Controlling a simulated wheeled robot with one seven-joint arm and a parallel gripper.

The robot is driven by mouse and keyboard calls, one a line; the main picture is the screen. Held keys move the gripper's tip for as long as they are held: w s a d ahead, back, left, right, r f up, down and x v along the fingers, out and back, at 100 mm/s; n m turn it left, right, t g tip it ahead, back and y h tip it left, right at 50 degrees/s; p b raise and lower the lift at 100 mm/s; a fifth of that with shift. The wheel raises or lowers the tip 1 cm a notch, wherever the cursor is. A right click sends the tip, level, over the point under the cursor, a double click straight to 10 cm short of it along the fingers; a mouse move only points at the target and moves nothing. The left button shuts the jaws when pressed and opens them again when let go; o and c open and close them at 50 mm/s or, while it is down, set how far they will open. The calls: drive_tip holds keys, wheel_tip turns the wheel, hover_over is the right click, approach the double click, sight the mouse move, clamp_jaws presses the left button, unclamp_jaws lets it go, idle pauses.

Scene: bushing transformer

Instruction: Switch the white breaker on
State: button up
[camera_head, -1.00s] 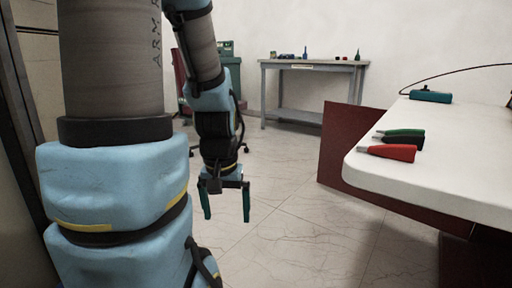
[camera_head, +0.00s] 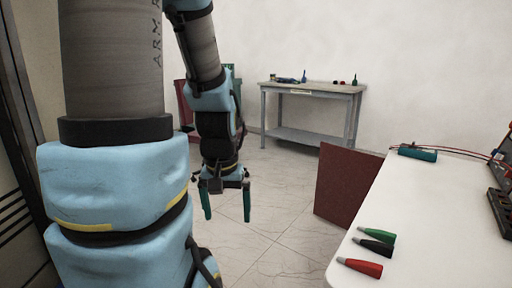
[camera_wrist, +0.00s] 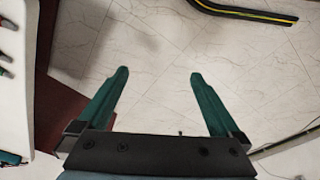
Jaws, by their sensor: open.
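My gripper (camera_head: 227,200) hangs downward over the open floor, left of the white table. In the wrist view my gripper (camera_wrist: 160,95) shows two green fingers spread wide, with only floor tiles between them. It is open and empty. No white breaker can be made out in either view. Equipment at the right edge of the table (camera_head: 502,190) is cut off by the frame, so I cannot tell what it is.
The white table (camera_head: 430,235) bears green (camera_head: 376,234), black (camera_head: 374,247) and red (camera_head: 360,267) connectors, and a teal cylinder (camera_head: 417,153) with cables. A dark red panel (camera_head: 345,185) stands beside it. A grey workbench (camera_head: 312,92) stands behind. Floor (camera_head: 280,210) between is clear.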

wheel_tip(320, 180, up, 9)
drive_tip(key=p, duration=0.6)
drive_tip(key=shift+f, duration=0.2)
